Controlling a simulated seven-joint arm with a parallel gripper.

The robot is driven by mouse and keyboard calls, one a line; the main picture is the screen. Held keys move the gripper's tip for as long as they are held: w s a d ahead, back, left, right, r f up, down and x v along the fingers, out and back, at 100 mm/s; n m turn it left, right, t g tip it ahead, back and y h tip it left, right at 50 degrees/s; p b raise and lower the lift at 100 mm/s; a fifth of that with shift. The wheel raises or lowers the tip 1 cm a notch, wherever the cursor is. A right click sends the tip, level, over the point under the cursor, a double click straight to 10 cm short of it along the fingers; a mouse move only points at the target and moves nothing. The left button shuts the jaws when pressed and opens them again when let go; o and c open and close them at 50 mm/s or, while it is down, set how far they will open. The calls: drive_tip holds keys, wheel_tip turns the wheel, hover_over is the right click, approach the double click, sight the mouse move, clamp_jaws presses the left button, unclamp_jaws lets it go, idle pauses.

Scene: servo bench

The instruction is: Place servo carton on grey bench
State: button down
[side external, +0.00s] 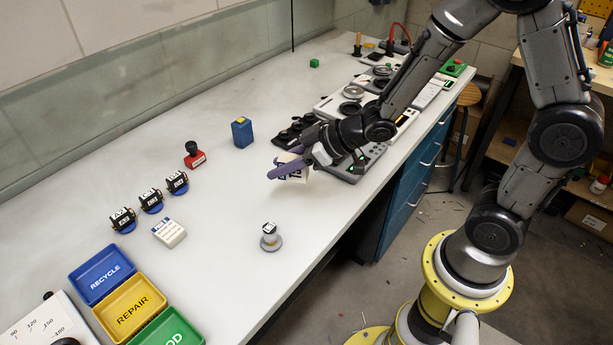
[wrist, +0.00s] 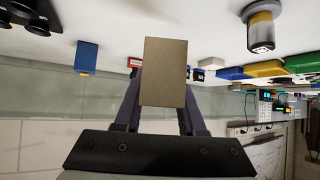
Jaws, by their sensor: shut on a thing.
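The servo carton is a small cream box with dark print, partly hidden by the fingers in the side view (side external: 296,177). In the wrist view the carton (wrist: 163,72) shows a plain tan face between the two purple fingers. My gripper (side external: 281,168) is shut on it, with its fingers pointing left over the front part of the pale grey bench (side external: 225,205). The carton looks tilted in the side view. I cannot tell how much gap there is beneath it.
A blue box (side external: 242,133) and a red stamp (side external: 194,155) stand behind left of my gripper. A small grey cylinder (side external: 269,238) stands front left. Servos, a white labelled box (side external: 169,232) and coloured trays (side external: 133,307) lie further left. Clear bench lies between.

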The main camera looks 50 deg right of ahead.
drive_tip(key=s+d+r+n+g+y, duration=0.1)
drive_tip(key=s+d+r+n, duration=0.1)
drive_tip(key=s, duration=0.3)
drive_tip(key=s+d+r+n+g+y, duration=0.1)
drive_tip(key=s+d+r+n+y, duration=0.1)
drive_tip(key=s, duration=0.4)
drive_tip(key=shift+d+r, duration=0.25)
drive_tip(key=shift+r, duration=0.4)
